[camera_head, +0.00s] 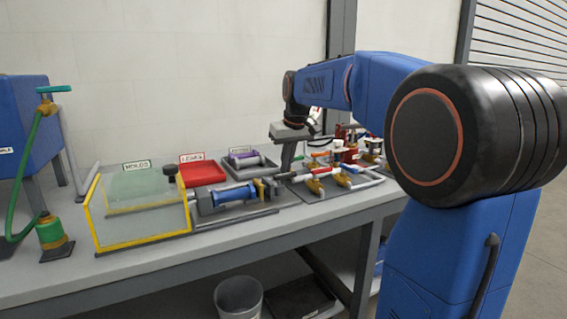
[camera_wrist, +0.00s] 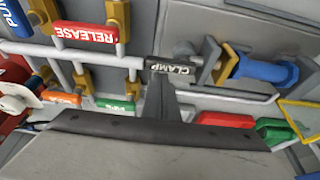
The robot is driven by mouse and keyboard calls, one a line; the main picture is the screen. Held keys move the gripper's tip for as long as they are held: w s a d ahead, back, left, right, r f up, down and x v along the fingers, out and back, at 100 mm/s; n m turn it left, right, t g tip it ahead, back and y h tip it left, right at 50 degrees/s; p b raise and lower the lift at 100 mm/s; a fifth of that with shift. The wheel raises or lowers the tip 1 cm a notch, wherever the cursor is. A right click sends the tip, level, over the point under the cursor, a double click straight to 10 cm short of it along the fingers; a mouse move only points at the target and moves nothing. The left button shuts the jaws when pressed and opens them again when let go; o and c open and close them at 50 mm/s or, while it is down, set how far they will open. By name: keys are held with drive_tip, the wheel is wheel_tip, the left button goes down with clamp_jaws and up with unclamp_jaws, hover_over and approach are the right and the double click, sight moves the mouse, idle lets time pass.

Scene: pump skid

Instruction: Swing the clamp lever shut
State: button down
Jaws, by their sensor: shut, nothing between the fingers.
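The clamp lever shows in the wrist view as a black handle (camera_wrist: 172,66) with a white CLAMP label, beside a grey upright plate and a blue cylinder (camera_wrist: 265,71). My gripper (camera_wrist: 158,84) is shut and empty. Its fingers reach up from the dark palm edge to just below the labelled handle. I cannot tell whether they touch it. In the head view my gripper (camera_head: 286,170) points down over the bench, just right of the blue cylinder (camera_head: 237,194) and its clamp end. The lever is too small there to make out, so its swing angle is unclear.
A red RELEASE handle (camera_wrist: 84,32) and grey pipes with brass fittings lie left of the clamp in the wrist view. In the head view, a yellow-framed clear box (camera_head: 140,244) and a red tray (camera_head: 203,173) stand left of my gripper. The bench front strip is clear.

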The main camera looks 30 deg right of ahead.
drive_tip(key=shift+s+m, duration=0.3)
drive_tip(key=shift+m, duration=0.4)
idle(0.3)
drive_tip(key=shift+s+d+m+h, duration=0.1)
drive_tip(key=shift+s+m+h, duration=0.3)
drive_tip(key=shift+m, duration=0.5)
drive_tip(key=m, duration=0.2)
drive_tip(key=s+m+h, duration=0.1)
drive_tip(key=m, duration=0.1)
drive_tip(key=shift+s+g+h, duration=0.15)
drive_tip(key=shift+g+h, duration=0.15)
drive_tip(key=shift+g, duration=0.1)
drive_tip(key=m, duration=0.2)
drive_tip(key=s+m+g, duration=0.1)
drive_tip(key=m, duration=0.1)
drive_tip(key=shift+a+h, duration=0.3)
drive_tip(key=shift+h, duration=0.1)
drive_tip(key=m, duration=0.2)
drive_tip(key=s+a+m+g, duration=0.1)
drive_tip(key=m, duration=0.1)
drive_tip(key=shift+d, duration=0.1)
drive_tip(key=shift+w, duration=0.1)
